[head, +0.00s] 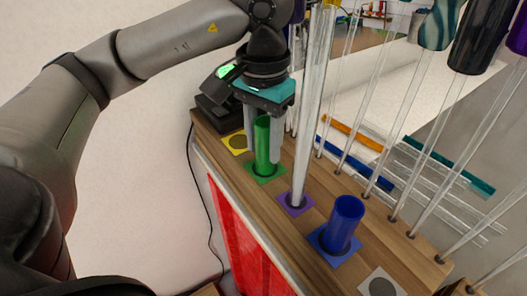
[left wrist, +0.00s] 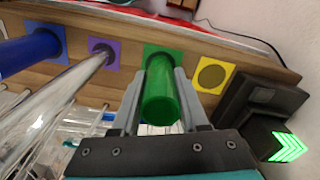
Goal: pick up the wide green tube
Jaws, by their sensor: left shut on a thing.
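The wide green tube (head: 262,146) stands upright on the green square (head: 279,171) of the wooden bench top. My left gripper (head: 263,150) points down over it, with one finger on either side of the tube. In the left wrist view the green tube (left wrist: 160,92) sits between the two fingers (left wrist: 160,95), which are shut on it. The tube's foot is at the green square; I cannot tell whether it is lifted at all. My right gripper is not in view.
A tall clear rod (head: 313,110) stands on a purple square (head: 296,204) close by. A wide blue tube (head: 343,222) stands on a blue square. The yellow (head: 237,142) and white (head: 381,284) squares hold no tube. A black device (head: 217,105) stands behind. Several thin rods line the right side.

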